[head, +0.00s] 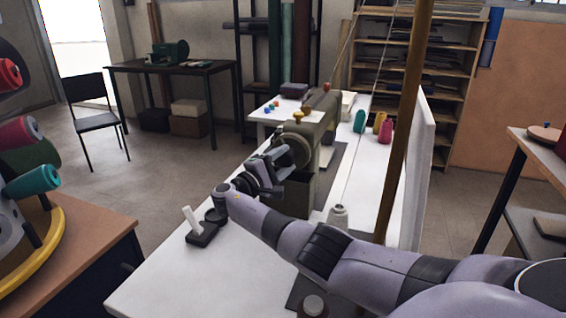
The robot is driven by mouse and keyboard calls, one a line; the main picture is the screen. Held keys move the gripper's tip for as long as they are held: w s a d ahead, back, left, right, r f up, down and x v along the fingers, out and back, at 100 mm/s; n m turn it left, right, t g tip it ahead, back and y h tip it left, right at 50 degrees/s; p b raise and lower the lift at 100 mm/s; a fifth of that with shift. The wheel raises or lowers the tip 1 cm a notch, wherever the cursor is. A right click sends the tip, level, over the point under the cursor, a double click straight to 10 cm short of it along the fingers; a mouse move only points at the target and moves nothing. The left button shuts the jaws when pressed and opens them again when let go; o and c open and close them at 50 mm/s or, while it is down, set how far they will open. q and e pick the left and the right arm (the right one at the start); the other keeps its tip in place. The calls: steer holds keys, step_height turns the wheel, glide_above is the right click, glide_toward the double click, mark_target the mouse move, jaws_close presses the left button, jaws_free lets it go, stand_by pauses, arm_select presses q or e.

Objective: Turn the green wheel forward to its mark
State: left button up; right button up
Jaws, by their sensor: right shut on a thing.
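An olive-green sewing machine (322,112) stands on the white table. Its green wheel (298,146) is at the near end of the machine, facing me and partly hidden by my gripper. My right gripper (283,158) is at the wheel's left side, shut on its rim. I cannot make out the mark on the wheel. My left gripper is not in view.
The white table (160,278) has free room at its near left. A dark stand with a white upright piece (203,232) is near the left edge. A brown post (405,125) rises to the right.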

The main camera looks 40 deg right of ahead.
steer(key=shift+f+n+t+h, duration=0.1)
steer(key=shift+n+t+h, duration=0.3)
steer(key=shift+n, duration=0.8)
steer(key=o, duration=1.1)
steer(key=shift+c, duration=0.2)
